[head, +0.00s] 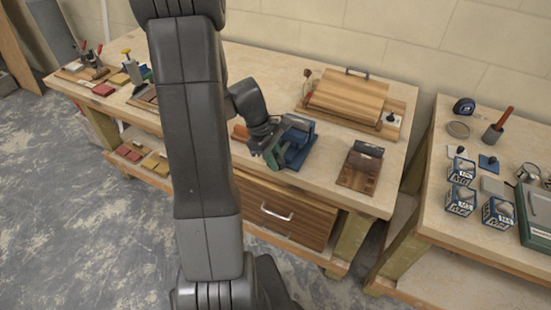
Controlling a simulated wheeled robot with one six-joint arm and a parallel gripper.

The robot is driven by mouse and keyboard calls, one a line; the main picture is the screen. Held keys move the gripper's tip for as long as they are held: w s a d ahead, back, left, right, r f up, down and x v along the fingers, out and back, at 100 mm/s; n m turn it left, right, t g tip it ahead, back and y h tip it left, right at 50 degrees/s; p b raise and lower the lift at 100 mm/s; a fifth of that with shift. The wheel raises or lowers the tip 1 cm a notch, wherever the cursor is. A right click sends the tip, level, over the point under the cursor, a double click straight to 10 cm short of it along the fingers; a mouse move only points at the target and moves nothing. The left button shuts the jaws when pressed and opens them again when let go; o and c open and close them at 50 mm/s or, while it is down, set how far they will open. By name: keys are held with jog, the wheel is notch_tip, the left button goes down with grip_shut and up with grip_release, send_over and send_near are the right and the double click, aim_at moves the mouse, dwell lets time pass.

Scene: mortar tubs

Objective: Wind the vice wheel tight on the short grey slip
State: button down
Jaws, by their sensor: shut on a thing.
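The blue vice (301,132) stands near the front edge of the long bench. My gripper (270,153) is at its left front side, shut on what looks like the vice wheel, which my gripper largely hides. Green parts show between my gripper and the blue body. I cannot make out the short grey slip for sure; the space between the vice jaws is too small and partly covered to read.
A wooden rack (358,181) with dark and reddish blocks stands right of the vice. A large wooden board with a handle (347,96) lies behind. Clamps and small blocks are at the far left. A second bench (453,225) holds blue-and-white boxes (461,200). A drawer (290,218) is below.

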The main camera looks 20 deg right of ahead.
jog(key=shift+s+d+r+t+y+p, duration=0.1)
jog(key=shift+t+y+p, duration=0.2)
jog(key=shift+t+y, duration=0.25)
jog(key=shift+s+d+t+y+p, duration=0.1)
jog(key=shift+t+y+p, duration=0.25)
jog(key=shift+t, duration=0.3)
jog(key=shift+d+f+t+y, duration=0.1)
jog(key=shift+f+t+y, duration=0.1)
jog(key=shift+t+y, duration=0.4)
jog(key=t+y+b, duration=0.1)
jog(key=b, duration=0.1)
jog(key=t+b, duration=0.1)
jog(key=b, duration=0.1)
jog(key=shift+s+f+y, duration=0.1)
jog(key=shift+f+y, duration=0.25)
jog(key=shift+y, duration=0.05)
jog(key=t+y+b, duration=0.1)
jog(key=b, duration=0.1)
jog(key=shift+s+r+b, duration=0.1)
jog(key=shift+b, duration=0.3)
jog(key=shift+t, duration=0.3)
jog(key=c, duration=1.3)
grip_release()
jog(key=shift+s+r, duration=0.1)
jog(key=shift+o, duration=0.2)
